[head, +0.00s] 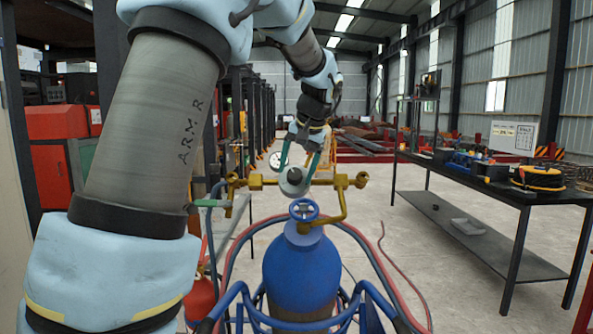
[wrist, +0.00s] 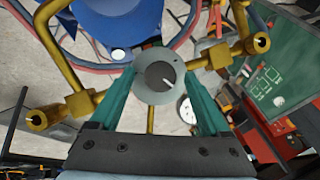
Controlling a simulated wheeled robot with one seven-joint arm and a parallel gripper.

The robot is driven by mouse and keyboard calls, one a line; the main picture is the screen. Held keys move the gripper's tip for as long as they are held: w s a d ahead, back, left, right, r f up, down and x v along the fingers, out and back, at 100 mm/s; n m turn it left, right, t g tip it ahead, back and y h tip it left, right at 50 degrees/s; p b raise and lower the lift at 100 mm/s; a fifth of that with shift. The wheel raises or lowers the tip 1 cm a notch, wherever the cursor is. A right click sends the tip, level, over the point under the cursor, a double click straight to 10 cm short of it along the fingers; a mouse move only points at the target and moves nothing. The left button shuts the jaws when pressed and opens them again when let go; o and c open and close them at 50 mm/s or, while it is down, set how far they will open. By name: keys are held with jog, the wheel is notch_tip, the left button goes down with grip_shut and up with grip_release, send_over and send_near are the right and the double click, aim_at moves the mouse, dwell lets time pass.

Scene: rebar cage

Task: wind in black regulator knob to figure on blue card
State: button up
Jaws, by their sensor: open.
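The black regulator knob (wrist: 160,75) sits in the middle of a round grey disc (wrist: 148,92) in the wrist view. A short white mark on the knob points to the lower right. No blue card can be made out.
A round white gauge (head: 275,160) is beside the regulator. The cylinder's blue valve wheel (head: 304,210) is just below the knob. Red hoses (head: 395,275) loop around the cylinder.

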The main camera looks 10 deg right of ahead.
jog(key=b+v, duration=0.2)
jog(key=v, duration=0.8)
jog(key=shift+r, duration=0.25)
jog(key=shift+s, duration=0.15)
jog(key=s+a+f+n+g+h, duration=0.1)
jog(key=s+a+f, duration=0.3)
jog(key=a+f, duration=0.7)
jog(key=s+a+f+n+g+h, duration=0.15)
jog(key=s+a+f, duration=0.25)
jog(key=a+f, duration=0.7)
jog(key=s+f+n+g, duration=0.1)
jog(key=s+f+n, duration=0.1)
jog(key=s+f, duration=0.6)
jog(key=shift+s+a+f, duration=0.2)
jog(key=shift+a+f, duration=0.25)
jog(key=shift+f, duration=0.55)
jog(key=shift+w+y, duration=0.1)
jog(key=shift+y, duration=0.15)
